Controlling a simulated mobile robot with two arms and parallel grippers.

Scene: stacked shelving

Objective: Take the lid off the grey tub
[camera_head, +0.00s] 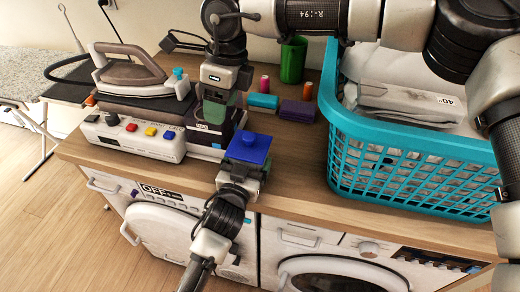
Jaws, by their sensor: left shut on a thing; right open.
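A blue square lid (248,148) with a small raised knob sits on top of the grey tub (262,171), near the front edge of the wooden counter. Most of the tub is hidden under the lid and behind my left gripper (242,178). That gripper comes up from below and is shut on the tub. My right gripper (216,108) reaches down from above, behind and left of the lid. It is open and apart from the lid. A dark block with a pale label stands just below it; whether its fingers touch this block is unclear.
A turquoise laundry basket (405,165) fills the counter's right side. An iron (130,68) rests on a white station (128,136) with coloured buttons at left. The counter (296,160) is bare right of the lid.

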